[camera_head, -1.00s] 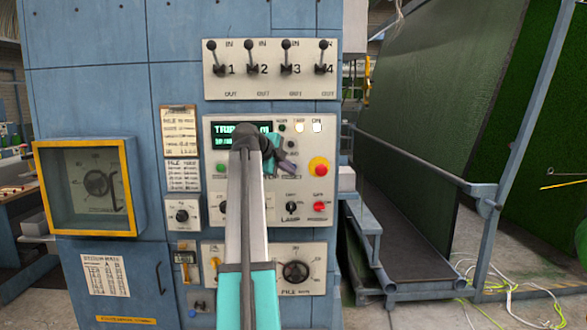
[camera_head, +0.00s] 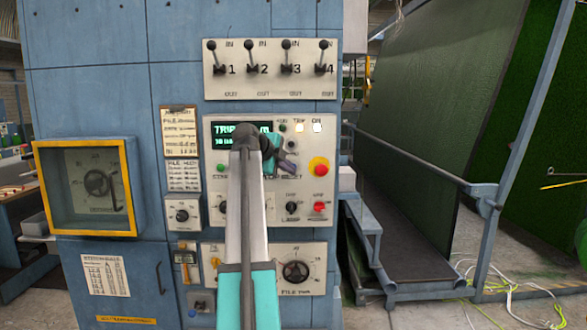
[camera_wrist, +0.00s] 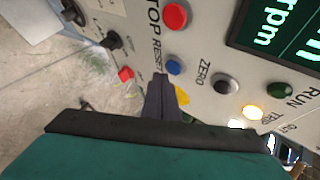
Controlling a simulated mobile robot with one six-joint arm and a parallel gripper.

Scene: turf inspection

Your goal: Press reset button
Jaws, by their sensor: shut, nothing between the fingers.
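The blue reset button (camera_wrist: 174,67) shows in the wrist view, beside the printed word RESET on the pale panel. My gripper (camera_wrist: 161,79) is shut and empty, its dark fingertips right beside the button's lower left edge in that view. I cannot tell whether they touch it. In the head view my gripper (camera_head: 290,168) is in front of the control panel (camera_head: 325,130), and my arm and gripper hide the reset button there. The green display (camera_head: 232,135) reads a word starting with TRIP, partly covered by my arm.
A red stop button (camera_wrist: 175,16) and a dark zero button (camera_wrist: 226,84) flank the reset button. A lit trip lamp (camera_wrist: 252,112) is near. A red emergency stop (camera_head: 318,167) on yellow sits right of my gripper. Four levers (camera_head: 268,68) are above; a dial (camera_head: 295,271) is below.

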